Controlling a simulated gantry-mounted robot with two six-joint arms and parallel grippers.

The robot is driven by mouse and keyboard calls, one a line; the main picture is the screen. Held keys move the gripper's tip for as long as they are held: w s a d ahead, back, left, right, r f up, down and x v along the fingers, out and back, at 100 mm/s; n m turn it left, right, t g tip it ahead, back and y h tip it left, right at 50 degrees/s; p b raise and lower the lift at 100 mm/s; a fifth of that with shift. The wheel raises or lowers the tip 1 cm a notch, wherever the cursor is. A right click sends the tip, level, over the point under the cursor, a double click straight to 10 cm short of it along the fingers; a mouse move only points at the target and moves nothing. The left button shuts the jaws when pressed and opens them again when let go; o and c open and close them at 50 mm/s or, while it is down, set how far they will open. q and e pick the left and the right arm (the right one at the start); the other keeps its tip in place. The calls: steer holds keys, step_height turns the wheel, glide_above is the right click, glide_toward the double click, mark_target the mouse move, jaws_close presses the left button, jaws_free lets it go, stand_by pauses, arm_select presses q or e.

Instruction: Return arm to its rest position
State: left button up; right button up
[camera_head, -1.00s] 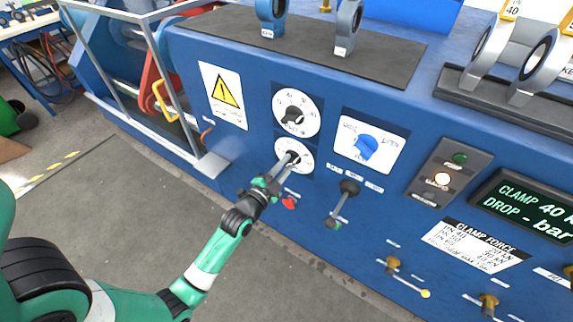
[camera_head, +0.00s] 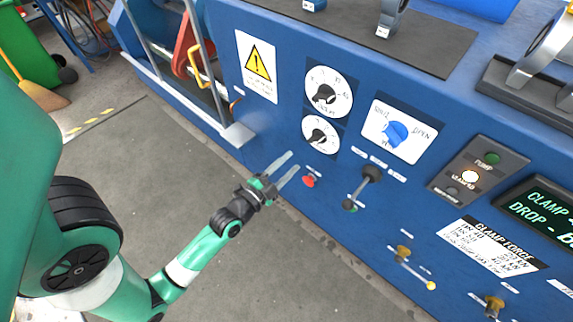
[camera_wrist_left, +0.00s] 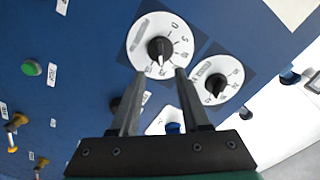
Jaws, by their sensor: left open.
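My left arm, green and white, comes in from the lower left in the head view. Its gripper (camera_head: 284,168) is open and empty, in front of the blue panel (camera_head: 270,130), left of the red button (camera_head: 309,181) and below the lower dial (camera_head: 320,135). In the left wrist view the open fingers (camera_wrist_left: 157,100) point toward a white dial with a black knob (camera_wrist_left: 160,50), with no contact visible. A second white dial (camera_wrist_left: 217,83) is to its right. My right gripper is not in view.
An upper dial (camera_head: 329,92), a blue selector knob (camera_head: 396,134) and a black lever (camera_head: 363,188) are on the panel. A metal guard frame (camera_head: 205,60) stands at the left. The grey floor (camera_head: 130,170) in front of the panel is open.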

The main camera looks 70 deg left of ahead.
arm_select(q)
steer(key=shift+s+d, duration=0.25)
steer(key=shift+s, duration=0.1)
steer(key=shift+r, duration=0.1)
